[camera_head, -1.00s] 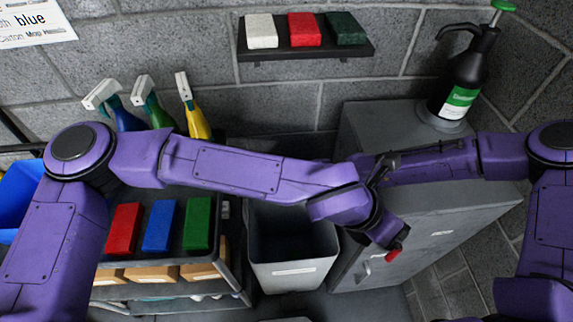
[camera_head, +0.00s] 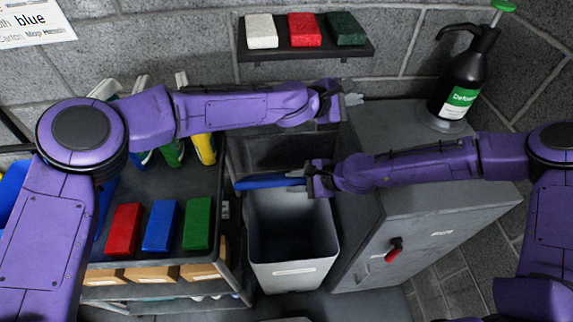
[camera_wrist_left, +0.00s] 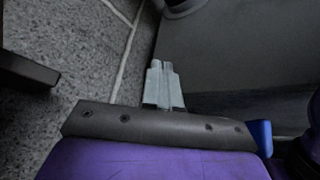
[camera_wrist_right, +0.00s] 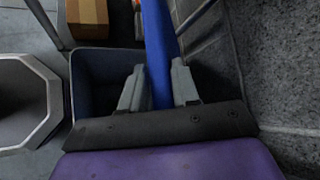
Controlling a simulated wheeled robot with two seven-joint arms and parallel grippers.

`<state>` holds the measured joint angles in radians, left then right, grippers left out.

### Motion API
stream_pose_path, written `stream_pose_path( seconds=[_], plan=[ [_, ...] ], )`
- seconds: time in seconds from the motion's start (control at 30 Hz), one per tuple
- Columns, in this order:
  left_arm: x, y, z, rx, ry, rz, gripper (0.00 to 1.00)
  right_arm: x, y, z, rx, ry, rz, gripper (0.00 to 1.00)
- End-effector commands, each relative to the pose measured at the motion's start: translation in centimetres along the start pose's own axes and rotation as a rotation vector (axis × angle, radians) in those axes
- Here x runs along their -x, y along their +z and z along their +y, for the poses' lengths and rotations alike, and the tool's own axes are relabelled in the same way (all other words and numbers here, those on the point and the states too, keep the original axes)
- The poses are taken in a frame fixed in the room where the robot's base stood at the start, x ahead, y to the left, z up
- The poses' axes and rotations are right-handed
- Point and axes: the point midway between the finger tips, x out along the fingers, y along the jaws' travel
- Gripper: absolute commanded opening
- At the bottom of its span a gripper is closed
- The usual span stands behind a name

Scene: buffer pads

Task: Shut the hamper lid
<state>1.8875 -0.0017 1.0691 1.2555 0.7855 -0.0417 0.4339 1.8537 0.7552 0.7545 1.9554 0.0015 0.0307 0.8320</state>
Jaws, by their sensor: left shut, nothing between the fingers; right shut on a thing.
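The grey hamper (camera_head: 292,275) stands open between the shelf cart and the cabinet, its dark inside showing. A dark panel (camera_head: 262,150), apparently the raised lid, stands behind the opening. A long blue bar (camera_head: 262,182) lies across the rear of the opening; I cannot tell if it is joined to the lid. My right gripper (camera_head: 312,181) is shut on the blue bar, which also shows between its fingers in the right wrist view (camera_wrist_right: 160,45). My left gripper (camera_head: 353,99) is shut and empty, above and behind the hamper near the cabinet's back corner.
The grey cabinet (camera_head: 430,225) with a red handle piece (camera_head: 393,250) stands right of the hamper. A black pump bottle (camera_head: 458,80) is on top. The cart (camera_head: 235,255) at left holds coloured pads and spray bottles. A wall shelf (camera_head: 305,50) hangs above.

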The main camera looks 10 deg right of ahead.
Motion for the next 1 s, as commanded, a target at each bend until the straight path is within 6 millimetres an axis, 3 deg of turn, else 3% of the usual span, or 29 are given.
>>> stream_pose_path(
  seconds=[0.07, 0.17, 0.4, 0.53, 0.67, 0.77, 0.9, 0.97, 1.0],
  plan=[
    [-0.4, -2.6, 0.9, -0.039, 0.013, 0.034, 0.00, -0.1, -0.1, 0.3, -0.002, 0.005, 0.000, 0.00],
    [-0.6, -5.5, 2.4, 0.121, 0.092, 0.145, 0.00, -0.1, -0.1, 0.3, -0.002, 0.005, 0.000, 0.00],
    [0.4, -12.7, 4.3, 0.549, 0.301, 0.413, 0.00, -0.1, -0.1, 0.3, -0.002, 0.005, 0.000, 0.00],
    [2.3, -17.7, 3.8, 0.866, 0.465, 0.608, 0.00, -0.1, -0.1, 0.3, -0.002, 0.005, 0.000, 0.00],
    [5.7, -22.9, 0.9, 1.276, 0.695, 0.865, 0.00, -0.1, -0.1, 0.3, -0.003, 0.005, 0.000, 0.00],
    [8.8, -25.3, -3.0, 1.594, 0.897, 1.087, 0.00, -0.1, -0.1, 0.3, -0.003, 0.005, 0.000, 0.00],
    [12.4, -25.2, -9.2, 1.996, 1.195, 1.421, 0.00, -0.1, -0.1, 0.3, -0.003, 0.005, 0.000, 0.00],
    [13.1, -23.5, -10.1, 2.259, 1.288, 1.538, 0.00, 0.0, -0.1, 0.3, -0.003, 0.005, 0.000, 0.00],
    [12.9, -22.2, -9.5, -2.396, -1.254, -1.535, 0.00, 0.0, -0.1, 0.3, -0.003, 0.006, 0.000, 0.00]
  ],
)
